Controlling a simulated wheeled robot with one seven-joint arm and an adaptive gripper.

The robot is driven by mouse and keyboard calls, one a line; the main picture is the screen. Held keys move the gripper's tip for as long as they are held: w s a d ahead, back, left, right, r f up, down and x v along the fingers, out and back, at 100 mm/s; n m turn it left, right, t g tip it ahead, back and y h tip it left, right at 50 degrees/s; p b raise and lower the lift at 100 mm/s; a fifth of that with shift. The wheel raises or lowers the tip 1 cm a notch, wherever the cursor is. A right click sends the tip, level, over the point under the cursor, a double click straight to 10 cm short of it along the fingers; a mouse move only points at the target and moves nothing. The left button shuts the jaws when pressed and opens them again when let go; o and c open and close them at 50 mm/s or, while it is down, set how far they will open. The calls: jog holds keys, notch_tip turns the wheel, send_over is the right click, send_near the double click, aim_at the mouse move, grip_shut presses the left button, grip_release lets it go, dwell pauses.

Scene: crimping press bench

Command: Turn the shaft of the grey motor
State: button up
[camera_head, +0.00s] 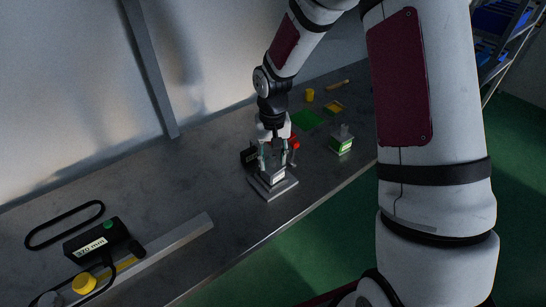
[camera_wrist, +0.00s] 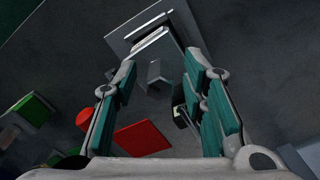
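My gripper (camera_head: 272,155) points down over a grey press-like device on a square base plate (camera_head: 276,189). In the wrist view my gripper (camera_wrist: 160,68) is open, its teal-padded fingers wide apart with nothing held between them. The device's plate (camera_wrist: 122,36) lies beyond the fingertips, and a small grey upright part (camera_wrist: 158,75) shows between them. A small grey block with a green-edged front and a stub on top (camera_head: 342,140) stands to the right. I cannot tell for sure which of these is the grey motor; no shaft is clearly visible.
A black display box (camera_head: 95,240), grey rail (camera_head: 170,245) and cable loop (camera_head: 62,225) are front left.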

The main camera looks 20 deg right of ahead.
jog(key=shift+f, duration=0.1)
grip_shut()
jog(key=shift+n, duration=0.3)
jog(key=n, duration=0.3)
jog(key=shift+d+n, duration=0.1)
jog(key=shift+n, duration=0.2)
jog(key=shift+d+n+p, duration=0.1)
jog(key=shift+n+p, duration=0.25)
jog(key=shift+n, duration=1.85)
grip_release()
